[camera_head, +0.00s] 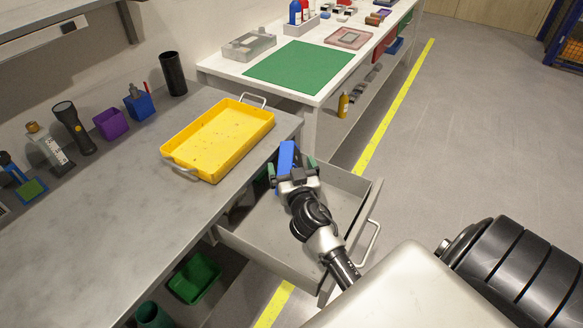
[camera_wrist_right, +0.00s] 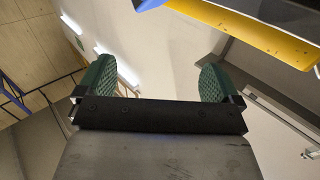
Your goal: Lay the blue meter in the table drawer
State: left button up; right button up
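The blue meter (camera_head: 287,155) shows in the head view as a narrow blue block just past my right gripper, by the table's corner. Whether it rests on anything is hidden. My right gripper (camera_head: 292,168) is over the far part of the pulled-out grey table drawer (camera_head: 345,179). In the right wrist view, its green-padded fingers (camera_wrist_right: 156,82) stand wide apart, and I see nothing between them. My left gripper is not in view.
A yellow tray (camera_head: 222,138) sits on the grey table near the drawer. A flashlight (camera_head: 73,127), purple bin (camera_head: 111,123), blue holder (camera_head: 139,104) and black cup (camera_head: 173,74) line the wall side. A white table with a green mat (camera_head: 301,66) stands beyond. The drawer's visible floor is clear.

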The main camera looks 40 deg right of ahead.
jog(key=r+b+v, duration=0.1)
jog(key=v, duration=1.1)
jog(key=shift+r, duration=0.15)
dwell(0.3)
